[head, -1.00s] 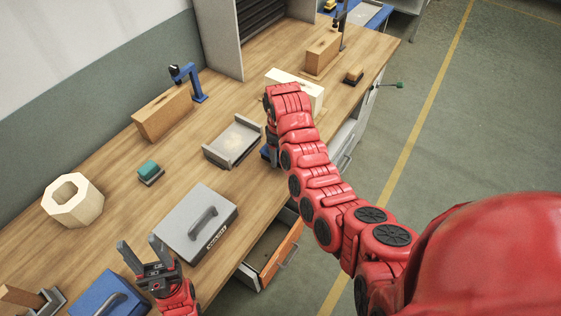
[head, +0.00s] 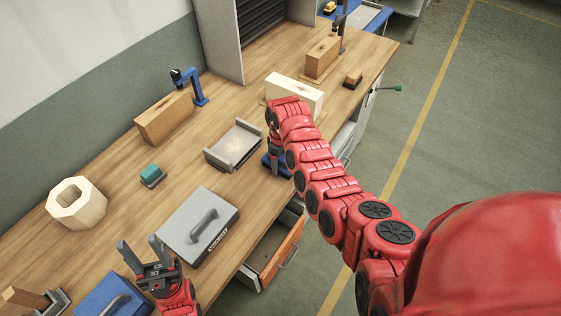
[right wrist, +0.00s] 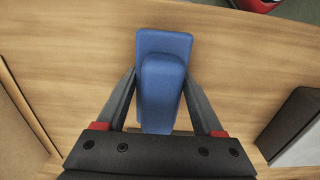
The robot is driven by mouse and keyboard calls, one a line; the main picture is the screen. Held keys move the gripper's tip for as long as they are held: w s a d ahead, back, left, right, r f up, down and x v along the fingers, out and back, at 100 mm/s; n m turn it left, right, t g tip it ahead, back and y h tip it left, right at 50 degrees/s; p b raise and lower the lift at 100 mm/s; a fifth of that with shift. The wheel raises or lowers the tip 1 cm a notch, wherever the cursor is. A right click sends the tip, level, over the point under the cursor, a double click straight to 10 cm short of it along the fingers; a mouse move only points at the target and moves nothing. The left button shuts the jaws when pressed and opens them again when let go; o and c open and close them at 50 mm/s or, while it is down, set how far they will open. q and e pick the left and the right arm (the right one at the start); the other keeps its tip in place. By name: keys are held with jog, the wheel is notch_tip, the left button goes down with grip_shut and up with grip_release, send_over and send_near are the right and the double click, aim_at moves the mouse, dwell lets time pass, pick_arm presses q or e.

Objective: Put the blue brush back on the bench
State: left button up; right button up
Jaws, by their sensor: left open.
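The blue brush (head: 281,163) is at my right gripper (head: 275,157), over the bench's front edge area in the head view. In the right wrist view the blue brush (right wrist: 164,95) lies between the two fingers of my right gripper (right wrist: 162,78), which close on its raised handle. I cannot tell whether its underside touches the bench. The wooden bench (head: 120,205) runs from lower left to upper right. My left gripper (head: 140,254) is open and empty at the bench's front edge, lower left.
A grey tray (head: 233,146) and a grey case (head: 198,227) are left of the brush. A cream block (head: 294,93) stands behind it. A teal brush (head: 151,174) and a hexagonal piece (head: 76,203) lie further left. An open drawer (head: 272,250) juts out below.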

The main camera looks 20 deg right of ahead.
jog(key=o, duration=0.4)
jog(key=shift+r, duration=0.1)
